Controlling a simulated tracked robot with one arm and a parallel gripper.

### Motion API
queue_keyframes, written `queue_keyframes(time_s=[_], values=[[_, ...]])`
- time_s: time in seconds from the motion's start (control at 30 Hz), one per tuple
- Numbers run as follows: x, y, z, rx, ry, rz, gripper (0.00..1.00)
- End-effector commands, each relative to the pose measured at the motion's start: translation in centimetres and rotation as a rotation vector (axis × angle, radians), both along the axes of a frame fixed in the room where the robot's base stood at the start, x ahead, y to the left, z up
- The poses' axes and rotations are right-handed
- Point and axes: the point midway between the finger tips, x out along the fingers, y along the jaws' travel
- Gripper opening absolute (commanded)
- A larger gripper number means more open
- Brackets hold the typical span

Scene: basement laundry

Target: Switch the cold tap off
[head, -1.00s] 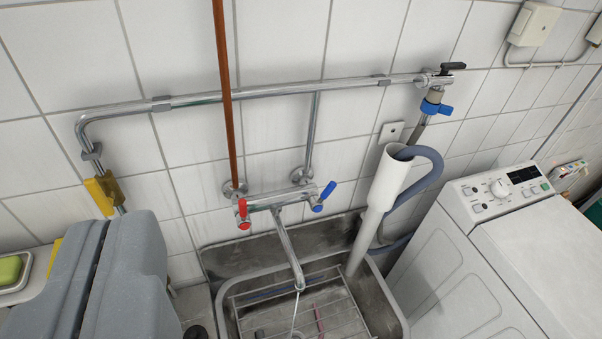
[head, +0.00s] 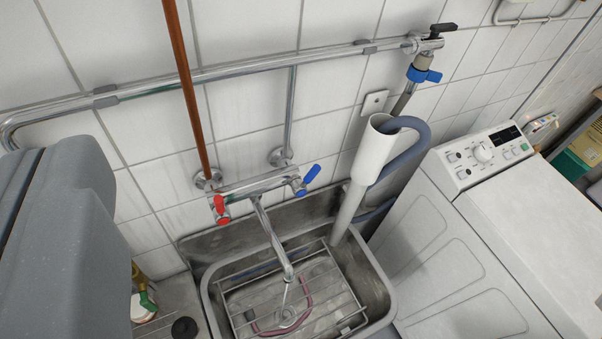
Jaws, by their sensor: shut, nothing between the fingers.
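The cold tap's blue lever (head: 312,173) is on the right end of the chrome wall mixer (head: 247,187) and points up and to the right. The hot tap's red lever (head: 221,210) is on the left end and points down. The spout (head: 272,240) hangs over the steel sink (head: 213,305), and a thin pale stream (head: 285,297) runs down from its tip. My gripper's fingers do not show; a grey part of my own arm fills the left edge.
A white standpipe (head: 372,155) with a grey hose (head: 421,152) stands close right of the blue lever. A washing machine (head: 450,235) is at the right. A blue-collared valve (head: 424,75) and a horizontal pipe (head: 240,70) are on the wall above. Wire rack (head: 345,295) in the sink.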

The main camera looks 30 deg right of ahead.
Motion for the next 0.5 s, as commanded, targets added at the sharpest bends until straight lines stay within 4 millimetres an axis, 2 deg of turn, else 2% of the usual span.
queue_keyframes(time_s=[0.13, 0.23, 0.4, 0.5], values=[[1.8, -0.5, -1.0, -0.022, 0.051, -0.011, 0.00], [4.4, -1.4, -2.9, -0.059, 0.131, -0.027, 0.00], [9.3, -4.1, -8.0, -0.143, 0.321, -0.061, 0.00], [11.6, -5.6, -11.2, -0.192, 0.435, -0.079, 0.00]])
